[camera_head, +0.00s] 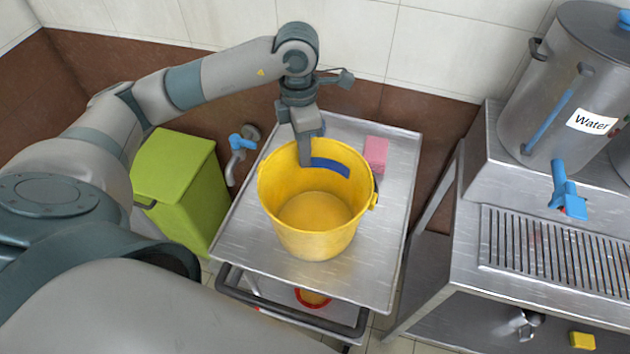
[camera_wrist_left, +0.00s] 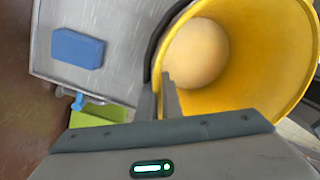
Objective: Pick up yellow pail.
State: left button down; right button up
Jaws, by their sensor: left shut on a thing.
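The yellow pail (camera_head: 310,236) is upright over the metal cart top (camera_head: 375,280); I cannot tell whether its base touches it. Its opening faces up, and a pale yellowish round area shows at its bottom. My left gripper (camera_head: 305,155) comes down from above and is shut on the pail's far rim. In the left wrist view the fingers (camera_wrist_left: 160,100) pinch the rim of the pail (camera_wrist_left: 265,75), one on each side. A dark curved handle (camera_wrist_left: 160,40) lies along the pail's side. My right gripper is not in view.
A pink block (camera_head: 376,153) lies behind the pail, and a blue block (camera_wrist_left: 77,48) lies on the cart. A green bin (camera_head: 185,180) and a blue-handled tap (camera_head: 241,143) are left of the cart. A steel counter with a water pot (camera_head: 560,90) stands right.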

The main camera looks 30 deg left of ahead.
pick_arm(q)
jog(key=shift+r, duration=0.15)
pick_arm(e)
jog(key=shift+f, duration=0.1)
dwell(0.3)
